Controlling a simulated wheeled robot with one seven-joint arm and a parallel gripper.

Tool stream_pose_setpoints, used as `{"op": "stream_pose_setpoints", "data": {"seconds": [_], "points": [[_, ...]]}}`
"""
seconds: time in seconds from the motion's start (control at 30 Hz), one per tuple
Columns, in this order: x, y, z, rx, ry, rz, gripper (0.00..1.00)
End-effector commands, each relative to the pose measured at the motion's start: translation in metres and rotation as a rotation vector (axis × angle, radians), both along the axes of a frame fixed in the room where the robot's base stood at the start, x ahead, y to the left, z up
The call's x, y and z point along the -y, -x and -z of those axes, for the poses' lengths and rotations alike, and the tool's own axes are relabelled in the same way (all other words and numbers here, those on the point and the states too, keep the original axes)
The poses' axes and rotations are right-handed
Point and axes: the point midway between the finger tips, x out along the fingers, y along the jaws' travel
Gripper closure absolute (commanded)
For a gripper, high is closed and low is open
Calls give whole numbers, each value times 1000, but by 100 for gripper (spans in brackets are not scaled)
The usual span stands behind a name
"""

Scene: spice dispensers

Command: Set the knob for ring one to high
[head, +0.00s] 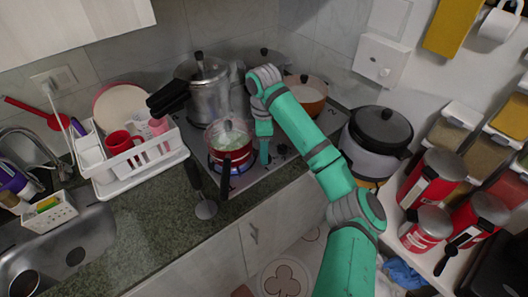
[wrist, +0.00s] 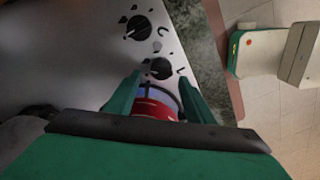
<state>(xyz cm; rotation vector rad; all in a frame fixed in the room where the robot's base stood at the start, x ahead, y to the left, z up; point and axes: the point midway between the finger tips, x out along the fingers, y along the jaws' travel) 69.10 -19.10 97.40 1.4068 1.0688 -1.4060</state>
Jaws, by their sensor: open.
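Black stove knobs show on the steel panel in the wrist view. One knob (wrist: 160,68) lies just beyond and between my fingertips, and another knob (wrist: 137,27) is farther up. Dark marks are printed beside them; which knob belongs to ring one cannot be read. In the head view a dark knob (head: 282,149) shows just right of my gripper (head: 264,158). My gripper points down at the hob (head: 246,179), right of the red saucepan (head: 229,140). In the wrist view my gripper (wrist: 160,88) is open, its fingers apart, with no knob visibly held.
Blue flame burns under the red saucepan, close to my gripper; its dark handle points toward the front. A pressure cooker (head: 203,85) and an orange pot (head: 306,92) stand behind. A rice cooker (head: 376,140) stands right of the hob. The dish rack (head: 130,165) is at left.

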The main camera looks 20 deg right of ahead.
Motion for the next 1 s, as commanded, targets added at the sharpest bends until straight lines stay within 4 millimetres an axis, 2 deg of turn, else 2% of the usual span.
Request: {"op": "stream_pose_setpoints", "data": {"seconds": [0.2,0.53,0.7,0.87,1.0], "points": [[5,2,17,-1,0,9,52],[2,1,19,0,1,4,52],[2,1,19,-1,1,3,92],[2,1,19,-2,0,11,93],[2,1,19,-2,0,88,93]]}}
